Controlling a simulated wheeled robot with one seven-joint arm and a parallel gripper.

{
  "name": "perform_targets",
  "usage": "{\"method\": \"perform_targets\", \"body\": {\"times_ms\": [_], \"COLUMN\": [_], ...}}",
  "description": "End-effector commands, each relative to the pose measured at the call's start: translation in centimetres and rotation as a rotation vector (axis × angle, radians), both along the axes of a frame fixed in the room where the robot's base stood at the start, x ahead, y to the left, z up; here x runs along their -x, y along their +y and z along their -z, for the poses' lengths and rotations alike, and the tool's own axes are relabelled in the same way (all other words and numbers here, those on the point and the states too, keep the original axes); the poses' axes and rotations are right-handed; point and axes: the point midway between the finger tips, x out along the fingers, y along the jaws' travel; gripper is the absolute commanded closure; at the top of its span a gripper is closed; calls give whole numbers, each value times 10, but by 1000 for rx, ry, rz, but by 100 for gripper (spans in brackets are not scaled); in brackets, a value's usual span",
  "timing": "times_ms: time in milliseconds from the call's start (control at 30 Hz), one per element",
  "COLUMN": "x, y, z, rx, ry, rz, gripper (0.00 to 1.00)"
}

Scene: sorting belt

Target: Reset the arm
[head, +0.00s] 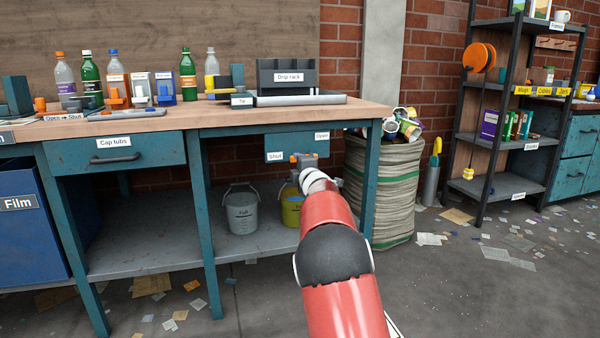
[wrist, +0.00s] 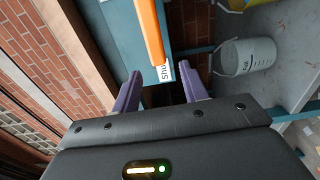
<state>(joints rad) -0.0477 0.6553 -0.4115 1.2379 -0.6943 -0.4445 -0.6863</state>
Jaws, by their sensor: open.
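My red arm reaches forward to the workbench, ending just in front of a small blue panel (head: 278,155) marked Shut and Open. My gripper (wrist: 161,78) is open in the wrist view, with two purple fingers apart and nothing held between them. An orange bar (wrist: 150,30) on the panel lies just beyond the fingertips. It appears apart from the fingers, but the exact gap is hard to tell. In the head view my wrist largely covers the bar and the fingers.
The workbench top (head: 225,122) holds bottles, clamps and a drip rack (head: 287,76). A grey bucket (head: 242,212) and a yellow bucket (head: 291,211) stand on the lower shelf. A full sack (head: 381,195) stands right of the bench. The floor before the shelving rack (head: 490,150) has scattered paper.

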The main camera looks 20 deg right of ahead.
Motion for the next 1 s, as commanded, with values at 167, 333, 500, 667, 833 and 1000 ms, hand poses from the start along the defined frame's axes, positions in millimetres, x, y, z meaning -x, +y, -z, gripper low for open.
{"method": "perform_targets", "body": {"times_ms": [167,333,500,667,833,1000], "x": [10,11,12,40,118,214], "y": [-1,-1,-1,-15,-29,-15], "z": [0,0,-2,-20,-37,-27], "rx": [-1,0,-7,-135,-457,-787], "ry": [1,0,1,23,112,248], "rz": [2,2,6,81,241,380], "gripper": [56,56,56,56,56,56]}}
